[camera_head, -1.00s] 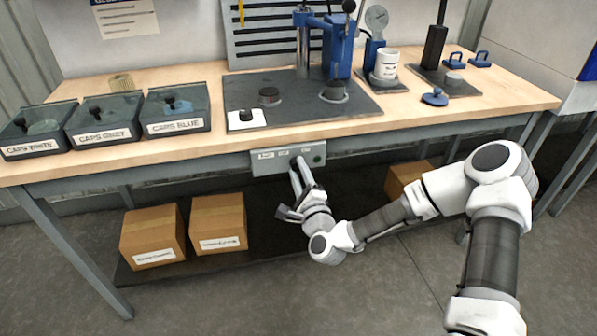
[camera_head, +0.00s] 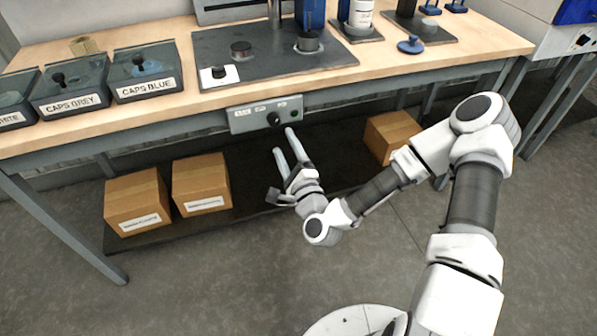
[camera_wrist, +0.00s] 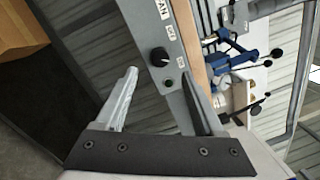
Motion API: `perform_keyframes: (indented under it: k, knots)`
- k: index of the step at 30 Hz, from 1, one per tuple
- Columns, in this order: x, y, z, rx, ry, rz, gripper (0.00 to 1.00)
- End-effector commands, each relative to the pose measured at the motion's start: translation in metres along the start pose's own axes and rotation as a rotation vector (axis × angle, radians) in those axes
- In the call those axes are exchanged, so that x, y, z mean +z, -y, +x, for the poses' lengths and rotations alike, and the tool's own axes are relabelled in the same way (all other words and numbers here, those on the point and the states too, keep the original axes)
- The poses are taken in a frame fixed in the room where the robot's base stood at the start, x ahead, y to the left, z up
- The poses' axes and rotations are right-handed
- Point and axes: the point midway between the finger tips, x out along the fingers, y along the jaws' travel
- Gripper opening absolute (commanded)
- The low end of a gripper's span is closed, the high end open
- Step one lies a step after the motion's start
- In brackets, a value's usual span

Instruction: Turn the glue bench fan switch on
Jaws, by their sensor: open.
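The grey switch panel (camera_head: 240,121) hangs under the bench's front edge and carries a black round knob (camera_head: 273,119). A small green spot (camera_head: 294,113) shows at its right end. In the wrist view the panel (camera_wrist: 170,22) runs at a slant, with lettering that seems to read FAN, and the knob (camera_wrist: 158,57) shows clear of my fingers. I cannot tell for certain which way the knob points. My gripper (camera_head: 284,143) is open and empty, just below and in front of the panel. In the wrist view its fingers (camera_wrist: 159,73) stand apart, with the knob in the gap between them.
The wooden bench top (camera_head: 120,112) overhangs my gripper. Lidded cap bins (camera_head: 147,72) and a dark work mat (camera_head: 270,66) are on it. Cardboard boxes (camera_head: 201,184) sit on the low shelf, with another box (camera_head: 392,137) to the right. Floor in front is open.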

Motion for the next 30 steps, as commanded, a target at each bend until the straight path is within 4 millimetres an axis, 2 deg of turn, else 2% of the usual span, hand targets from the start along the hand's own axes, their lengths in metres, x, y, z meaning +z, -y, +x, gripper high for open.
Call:
perform_keyframes:
  k: [3, 9, 18, 30]
  knots:
    - [0.0, 0.0, -0.032, 0.005, -0.002, 0.004, 0.7]
    - [0.001, 0.001, -0.076, 0.003, -0.004, 0.005, 0.7]
    - [0.001, 0.001, -0.098, -0.001, -0.001, 0.002, 0.7]
    - [0.0, 0.0, -0.1, -0.001, 0.0, 0.001, 0.7]
